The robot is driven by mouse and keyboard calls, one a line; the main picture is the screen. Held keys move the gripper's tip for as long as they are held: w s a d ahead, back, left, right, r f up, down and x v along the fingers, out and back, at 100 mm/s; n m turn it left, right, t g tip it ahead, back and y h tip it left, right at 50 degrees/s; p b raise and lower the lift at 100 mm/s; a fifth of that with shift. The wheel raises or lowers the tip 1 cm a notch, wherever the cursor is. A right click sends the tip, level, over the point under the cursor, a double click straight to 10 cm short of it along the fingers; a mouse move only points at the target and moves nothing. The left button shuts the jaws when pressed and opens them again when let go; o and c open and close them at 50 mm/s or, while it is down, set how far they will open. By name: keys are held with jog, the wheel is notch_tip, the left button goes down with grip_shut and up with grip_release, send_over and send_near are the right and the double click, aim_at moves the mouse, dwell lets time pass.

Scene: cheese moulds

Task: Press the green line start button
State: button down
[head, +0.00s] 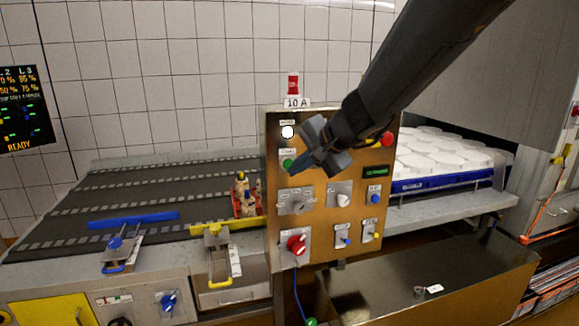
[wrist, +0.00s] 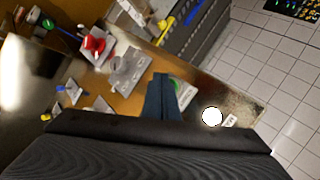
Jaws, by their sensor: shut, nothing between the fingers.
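The green button (head: 288,163) sits on a small plate at the upper left of the brassy control panel (head: 335,255), below a white round lamp (head: 288,132). In the wrist view the green button (wrist: 179,88) shows only in part, beside and behind my finger. My gripper (head: 296,170) is shut and empty, its tips just in front of the panel at the button's lower right. In the wrist view my gripper (wrist: 163,77) points at the panel. I cannot tell whether the tips touch the button.
The panel also bears a red knob (head: 297,243), a red button (head: 387,139), a white knob (head: 343,200) and a blue button (head: 374,194). A dark conveyor (head: 140,200) with blue and yellow bars lies left. White moulds (head: 440,150) stand right.

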dwell(0.7)
jog(key=shift+w+a, duration=0.15)
jog(key=shift+w, duration=0.3)
jog(key=shift+w+a, duration=0.15)
jog(key=shift+w, duration=0.3)
dwell(0.7)
jog(key=shift+s+b, duration=0.15)
jog(key=shift+b, duration=0.2)
jog(key=shift+s+d+b, duration=0.3)
jog(key=shift+s, duration=0.45)
jog(key=shift+s, duration=0.1)
jog(key=s, duration=0.2)
jog(key=s+d+b, duration=0.1)
jog(key=s, duration=0.1)
jog(key=shift+s+d, duration=0.2)
jog(key=shift+s, duration=0.1)
dwell(0.4)
